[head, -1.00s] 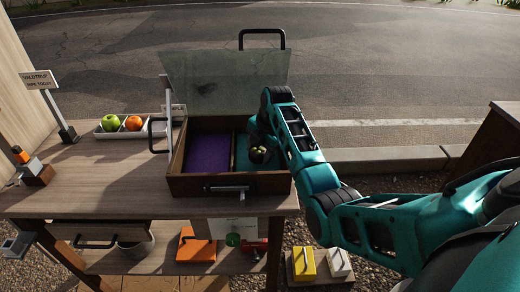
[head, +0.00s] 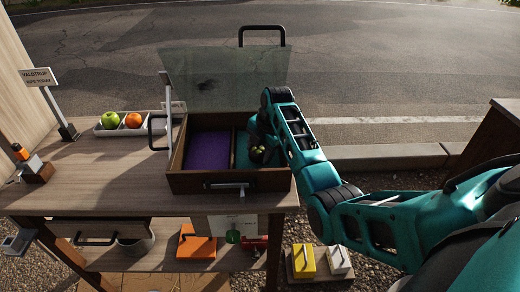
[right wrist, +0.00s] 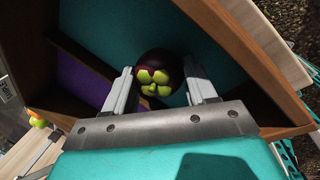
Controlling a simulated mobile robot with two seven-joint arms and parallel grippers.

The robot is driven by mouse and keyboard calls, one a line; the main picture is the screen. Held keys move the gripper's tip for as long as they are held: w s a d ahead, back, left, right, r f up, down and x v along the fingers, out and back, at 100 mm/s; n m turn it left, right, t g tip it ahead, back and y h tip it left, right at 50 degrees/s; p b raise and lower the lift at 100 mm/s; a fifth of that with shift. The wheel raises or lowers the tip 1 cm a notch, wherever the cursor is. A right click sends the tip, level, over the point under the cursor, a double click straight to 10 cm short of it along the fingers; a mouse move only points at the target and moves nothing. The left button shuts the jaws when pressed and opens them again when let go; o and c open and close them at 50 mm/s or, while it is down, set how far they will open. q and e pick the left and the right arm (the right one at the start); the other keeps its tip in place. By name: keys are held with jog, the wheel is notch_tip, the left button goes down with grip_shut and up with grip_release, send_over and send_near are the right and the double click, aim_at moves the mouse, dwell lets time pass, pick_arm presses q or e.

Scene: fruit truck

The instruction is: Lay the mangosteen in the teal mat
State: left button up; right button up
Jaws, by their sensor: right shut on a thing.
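The mangosteen (right wrist: 158,73), dark purple with a green cap, is between the fingers of my right gripper (right wrist: 160,88) in the right wrist view. It also shows small in the head view (head: 257,154). My right gripper is shut on it, inside the right compartment of the open wooden box. The teal mat (right wrist: 115,28) lines that compartment; in the head view part of the mat (head: 243,152) shows beside the arm. Whether the mangosteen touches the mat is hard to tell. My left gripper is not in view.
A wooden divider separates the teal side from a purple mat (head: 208,151). The box's glass lid (head: 225,80) stands open at the back. A white tray (head: 103,134) with a green apple (head: 110,121) and an orange (head: 133,121) sits to the left.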

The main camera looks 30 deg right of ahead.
jog(key=shift+f, duration=0.3)
dwell(0.4)
jog(key=o, duration=1.1)
jog(key=shift+o, duration=0.7)
jog(key=shift+s, duration=0.1)
jog(key=shift+r+p, duration=0.3)
jog(key=shift+r, duration=1.1)
notch_tip(320, 180, up, 10)
